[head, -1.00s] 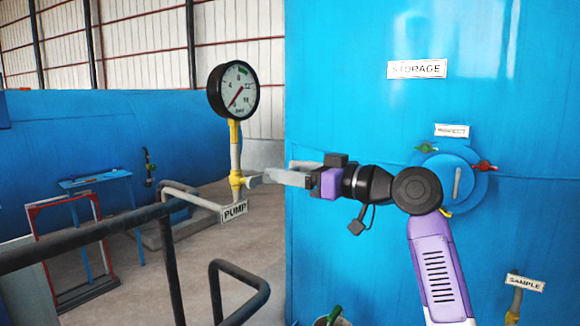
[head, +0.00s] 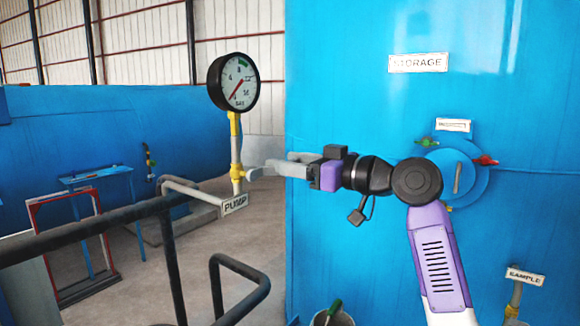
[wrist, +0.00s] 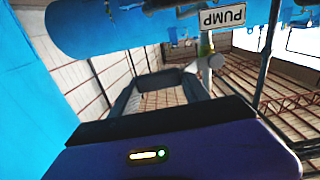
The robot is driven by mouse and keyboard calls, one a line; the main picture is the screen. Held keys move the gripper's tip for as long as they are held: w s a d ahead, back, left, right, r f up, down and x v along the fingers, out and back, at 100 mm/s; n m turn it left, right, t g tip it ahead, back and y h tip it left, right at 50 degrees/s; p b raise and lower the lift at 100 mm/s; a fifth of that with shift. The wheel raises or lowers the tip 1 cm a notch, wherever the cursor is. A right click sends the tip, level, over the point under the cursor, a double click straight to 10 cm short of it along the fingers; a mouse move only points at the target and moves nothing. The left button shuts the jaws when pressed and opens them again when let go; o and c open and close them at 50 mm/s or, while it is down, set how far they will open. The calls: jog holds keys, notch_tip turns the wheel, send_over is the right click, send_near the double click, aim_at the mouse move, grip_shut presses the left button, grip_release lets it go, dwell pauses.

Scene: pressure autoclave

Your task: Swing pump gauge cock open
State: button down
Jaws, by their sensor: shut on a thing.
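The pump gauge (head: 233,82) is a round white dial with a black rim, on a yellow and grey riser above the PUMP sign (head: 235,204). Its red needle points to the lower left. The gauge cock (head: 254,174) is a small grey lever sticking out to the right of the riser, just above the sign. My gripper (head: 270,168) comes in from the right, its grey fingers shut on the cock's outer end. In the wrist view the pale cock end (wrist: 210,62) shows by the fingertips, near the upside-down PUMP sign (wrist: 222,16). The exact finger contact is too small to see.
A dark handrail (head: 110,226) crosses the lower left. The blue storage tank (head: 340,90) stands behind my arm, with a round hatch with red and green handles (head: 456,182). A SAMPLE sign (head: 525,277) and a bucket (head: 333,318) are low at the right.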

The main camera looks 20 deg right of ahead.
jog(key=n+b, duration=0.1)
jog(key=r+n+b, duration=0.2)
jog(key=shift+s+a+r+n+b, duration=0.15)
jog(key=shift+s+a+n+b, duration=0.15)
jog(key=shift+n+b, duration=0.1)
jog(key=r+n+b, duration=0.1)
jog(key=a+r+n+b, duration=0.1)
jog(key=n, duration=0.1)
jog(key=s+n, duration=0.1)
jog(key=shift+s+a+r+n+b, duration=0.1)
jog(key=shift+a+r+n+b, duration=0.2)
jog(key=shift+a+r+b, duration=0.1)
jog(key=shift+s+a+r+n+b, duration=0.35)
jog(key=shift+s+a+n+b, duration=0.4)
jog(key=shift+n, duration=0.8)
jog(key=shift+s+a+r+n+b, duration=0.45)
jog(key=shift+a+n, duration=0.55)
jog(key=shift+n, duration=0.5)
jog(key=shift+s+a+r+n+b, duration=0.25)
jog(key=shift+s+a+n+b, duration=0.5)
jog(key=shift+n, duration=0.8)
jog(key=shift+a, duration=0.15)
jog(key=c, duration=0.8)
grip_release()
